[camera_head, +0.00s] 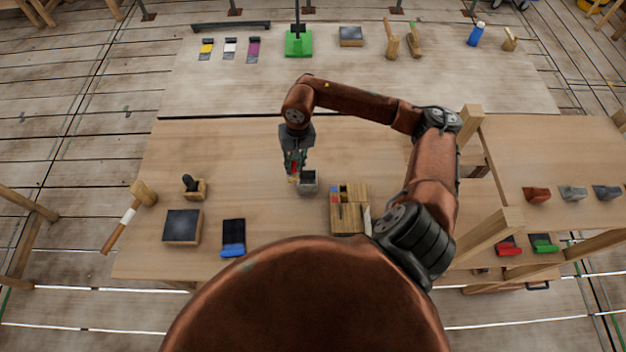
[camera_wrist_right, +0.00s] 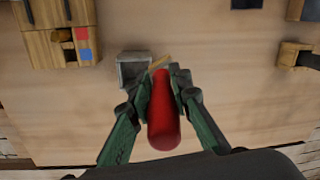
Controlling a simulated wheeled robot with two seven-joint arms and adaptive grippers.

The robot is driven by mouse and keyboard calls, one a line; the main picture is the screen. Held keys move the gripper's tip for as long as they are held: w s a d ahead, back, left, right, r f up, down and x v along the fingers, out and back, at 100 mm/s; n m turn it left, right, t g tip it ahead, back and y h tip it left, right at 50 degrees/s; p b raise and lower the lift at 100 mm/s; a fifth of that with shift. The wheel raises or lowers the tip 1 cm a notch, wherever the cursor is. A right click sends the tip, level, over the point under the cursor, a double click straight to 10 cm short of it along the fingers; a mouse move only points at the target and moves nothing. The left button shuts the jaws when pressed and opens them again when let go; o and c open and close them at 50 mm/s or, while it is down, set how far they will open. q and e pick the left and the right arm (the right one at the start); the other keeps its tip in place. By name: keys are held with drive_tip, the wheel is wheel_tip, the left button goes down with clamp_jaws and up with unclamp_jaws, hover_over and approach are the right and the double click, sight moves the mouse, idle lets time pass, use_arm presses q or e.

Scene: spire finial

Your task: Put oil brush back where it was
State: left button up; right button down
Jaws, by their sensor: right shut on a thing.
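My right gripper (camera_head: 293,175) is over the middle of the near table and shut on a red-handled tool, which I take to be the oil brush (camera_wrist_right: 163,115). In the right wrist view the fingers (camera_wrist_right: 162,85) lie on both sides of the red handle. The container also shows in the head view (camera_head: 309,186), just right of the gripper. I cannot tell whether the tip touches it. My left gripper is not in view.
A wooden box with blue and red squares (camera_head: 349,222) stands right of the container. A mallet (camera_head: 129,214), a dark square block (camera_head: 182,227) and a black-and-blue item (camera_head: 233,237) lie at left. A back table (camera_head: 340,85) holds brushes, a bottle and a green stand (camera_head: 298,44).

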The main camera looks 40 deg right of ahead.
use_arm(q)
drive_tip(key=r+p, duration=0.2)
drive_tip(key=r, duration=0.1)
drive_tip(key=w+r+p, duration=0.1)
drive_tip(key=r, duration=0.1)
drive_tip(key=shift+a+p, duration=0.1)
drive_tip(key=shift+p, duration=0.25)
use_arm(e)
drive_tip(key=shift+m+h, duration=0.6)
drive_tip(key=shift+m, duration=0.3)
drive_tip(key=d+f, duration=0.1)
drive_tip(key=f, duration=0.2)
drive_tip(key=d+f, duration=0.2)
drive_tip(key=f, duration=0.1)
drive_tip(key=d+f, duration=0.2)
drive_tip(key=f, duration=0.2)
drive_tip(key=shift+s, duration=0.2)
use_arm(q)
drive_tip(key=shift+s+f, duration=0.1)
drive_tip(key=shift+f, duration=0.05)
use_arm(e)
drive_tip(key=shift+a+f, duration=0.1)
drive_tip(key=shift+f, duration=0.1)
drive_tip(key=c, duration=1.8)
unclamp_jaws()
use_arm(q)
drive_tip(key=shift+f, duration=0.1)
use_arm(e)
drive_tip(key=shift+o, duration=0.2)
